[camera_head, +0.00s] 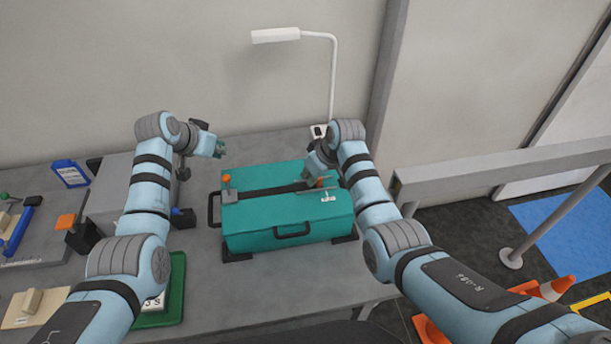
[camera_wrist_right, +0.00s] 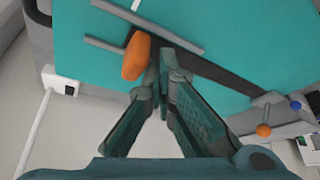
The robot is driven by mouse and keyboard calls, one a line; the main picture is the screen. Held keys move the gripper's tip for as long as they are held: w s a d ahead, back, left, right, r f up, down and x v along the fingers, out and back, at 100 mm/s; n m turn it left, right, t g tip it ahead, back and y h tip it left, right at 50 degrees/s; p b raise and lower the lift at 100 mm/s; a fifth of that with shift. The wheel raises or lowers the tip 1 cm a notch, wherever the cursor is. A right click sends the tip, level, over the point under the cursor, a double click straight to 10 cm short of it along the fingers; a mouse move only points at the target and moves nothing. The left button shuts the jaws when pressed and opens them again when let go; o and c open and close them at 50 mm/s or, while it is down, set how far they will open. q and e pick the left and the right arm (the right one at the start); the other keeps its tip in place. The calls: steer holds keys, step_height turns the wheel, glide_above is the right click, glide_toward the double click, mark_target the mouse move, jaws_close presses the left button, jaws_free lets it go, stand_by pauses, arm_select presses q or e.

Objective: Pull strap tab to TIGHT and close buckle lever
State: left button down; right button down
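The teal case (camera_head: 285,212) lies on the bench with a dark strap (camera_head: 268,191) across its top. An orange strap tab (camera_head: 322,182) is at the strap's right end, between two grey rails; it also shows in the right wrist view (camera_wrist_right: 136,56). At the left end is a lever with an orange knob (camera_head: 226,179), seen as an orange ball (camera_wrist_right: 264,130) in the right wrist view. My right gripper (camera_wrist_right: 165,62) has its fingertips drawn together beside the orange tab; no grip on it is visible. My left gripper (camera_head: 219,150) hovers behind the case's left side, its opening unclear.
A white lamp (camera_head: 331,75) stands behind the case. A green tray (camera_head: 168,300), a blue container (camera_head: 70,173), a blue-handled tool (camera_head: 22,230) and an orange-topped block (camera_head: 67,222) lie to the left. A grey rail (camera_head: 490,170) is on the right. The bench front is clear.

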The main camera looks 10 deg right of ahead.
steer(key=shift+d, duration=1.25)
stand_by(1.4)
arm_select(q)
steer(key=shift+f, duration=2.5)
steer(key=shift+s, duration=0.2)
